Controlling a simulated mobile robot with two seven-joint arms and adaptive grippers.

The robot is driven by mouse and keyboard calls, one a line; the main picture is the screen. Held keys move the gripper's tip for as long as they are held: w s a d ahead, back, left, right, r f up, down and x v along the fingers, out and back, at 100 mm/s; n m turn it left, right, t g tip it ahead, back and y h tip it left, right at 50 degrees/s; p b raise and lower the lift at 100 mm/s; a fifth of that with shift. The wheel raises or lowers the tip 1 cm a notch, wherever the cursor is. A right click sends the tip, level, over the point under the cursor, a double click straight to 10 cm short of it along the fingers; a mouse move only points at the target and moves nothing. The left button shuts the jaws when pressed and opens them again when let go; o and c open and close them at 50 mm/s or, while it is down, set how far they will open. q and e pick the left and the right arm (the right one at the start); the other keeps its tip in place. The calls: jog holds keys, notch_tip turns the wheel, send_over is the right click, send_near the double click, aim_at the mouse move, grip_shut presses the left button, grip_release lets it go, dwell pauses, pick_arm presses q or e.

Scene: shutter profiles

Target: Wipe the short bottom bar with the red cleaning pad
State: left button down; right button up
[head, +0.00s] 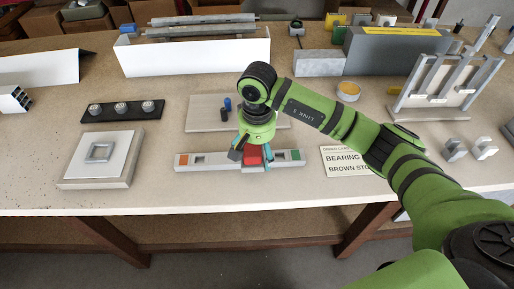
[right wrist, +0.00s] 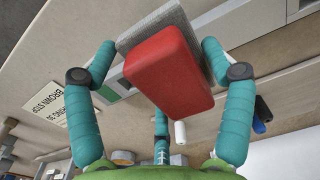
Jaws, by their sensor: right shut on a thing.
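The short bottom bar (head: 221,159) lies near the table's front edge in the head view. It is pale grey, with an orange patch at its left end and a green patch at its right end. My right gripper (head: 252,151) points down over the bar, right of its middle, shut on the red cleaning pad (head: 252,157). In the right wrist view the red pad (right wrist: 168,72), with a grey layer, sits between the teal fingers. The pad hides part of the bar; whether it touches the bar I cannot tell. My left gripper is out of view.
Behind the bar is a pale board (head: 203,112) with small blue and dark pegs. A square plate with a frame (head: 100,155) stands left, a dark strip with knobs (head: 122,111) behind it. A printed card (head: 340,160) lies right of the bar, partly under my arm.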

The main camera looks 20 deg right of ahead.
jog(key=shift+f+b, duration=1.05)
jog(key=shift+b, duration=0.15)
dwell(0.5)
jog(key=shift+w+d+b, duration=0.25)
jog(key=shift+w+b, duration=0.65)
jog(key=shift+b, duration=0.05)
jog(key=shift+w+d+r+b, duration=0.1)
jog(key=shift+w+d+b, duration=0.15)
jog(key=shift+w+b, duration=0.65)
jog(key=shift+w, duration=0.15)
jog(key=shift+s+a+f, duration=0.1)
jog(key=shift+s+a, duration=0.05)
jog(key=shift+s, duration=0.5)
jog(key=shift+s+a+f, duration=0.15)
jog(key=shift+s+a, duration=0.05)
jog(key=shift+s, duration=0.45)
jog(key=shift+s+a+f, duration=0.1)
jog(key=shift+s+a, duration=0.05)
jog(key=shift+s, duration=0.5)
jog(key=shift+s+f, duration=0.1)
jog(key=shift+s, duration=0.1)
jog(key=shift+c, duration=0.3)
jog(key=shift+w+r+p, duration=0.2)
jog(key=shift+r+p, duration=0.55)
jog(key=shift+r, duration=2.45)
